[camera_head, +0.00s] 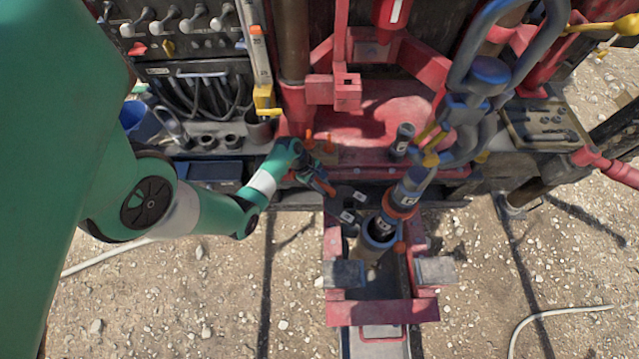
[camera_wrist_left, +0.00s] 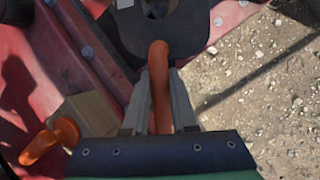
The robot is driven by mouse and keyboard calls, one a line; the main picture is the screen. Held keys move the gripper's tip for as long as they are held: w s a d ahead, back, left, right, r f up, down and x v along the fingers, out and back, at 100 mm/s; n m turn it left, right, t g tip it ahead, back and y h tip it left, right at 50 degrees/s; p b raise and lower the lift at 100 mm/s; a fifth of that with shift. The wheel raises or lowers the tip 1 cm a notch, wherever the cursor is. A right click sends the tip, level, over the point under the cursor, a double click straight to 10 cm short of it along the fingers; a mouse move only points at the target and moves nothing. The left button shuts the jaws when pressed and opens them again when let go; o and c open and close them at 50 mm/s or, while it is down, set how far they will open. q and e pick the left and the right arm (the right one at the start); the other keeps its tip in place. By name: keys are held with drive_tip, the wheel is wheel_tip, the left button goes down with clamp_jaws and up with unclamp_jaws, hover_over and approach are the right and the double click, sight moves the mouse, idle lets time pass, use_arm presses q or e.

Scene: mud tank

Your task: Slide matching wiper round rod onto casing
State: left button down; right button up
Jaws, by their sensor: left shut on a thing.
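My left gripper (camera_head: 322,184) is shut on an orange handle (camera_wrist_left: 160,85), seen between its two fingers in the left wrist view. The handle bends at its far end onto a flat dark plate, the wiper (camera_wrist_left: 165,28). Dark plates with white letter tags (camera_head: 347,215) lie just right of the gripper in the head view; which one is held I cannot tell. Right of them, the dark rod (camera_head: 412,186) slants down through an orange ring to the open-topped grey casing (camera_head: 377,243). A tagged lower part shows at the casing mouth. My right gripper is not in view.
Two orange handles (camera_head: 309,139) stand on the red deck behind my gripper. A dark tagged cylinder (camera_head: 403,138) stands near the rod. Thick blue-grey loops (camera_head: 487,75) hang at upper right. A red frame (camera_head: 383,312) surrounds the casing; gravel lies open on both sides.

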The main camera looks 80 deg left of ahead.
sight(331, 194)
use_arm(q)
drive_tip(key=shift+w+d+f+b, duration=0.5)
drive_tip(key=shift+w+f+b, duration=0.1)
drive_tip(key=shift+w+b, duration=0.1)
drive_tip(key=shift+w+d+f+b, duration=0.5)
drive_tip(key=shift+w+f+b, duration=0.1)
drive_tip(key=shift+w, duration=0.05)
drive_tip(key=shift+w+d, duration=0.4)
drive_tip(key=shift+w, duration=0.2)
drive_tip(key=w+d, duration=0.5)
drive_tip(key=w, duration=0.1)
drive_tip(key=shift+w+f+b, duration=0.15)
drive_tip(key=shift+w+b, duration=0.15)
drive_tip(key=shift+b, duration=0.15)
drive_tip(key=shift+f, duration=0.45)
drive_tip(key=c, duration=0.6)
unclamp_jaws()
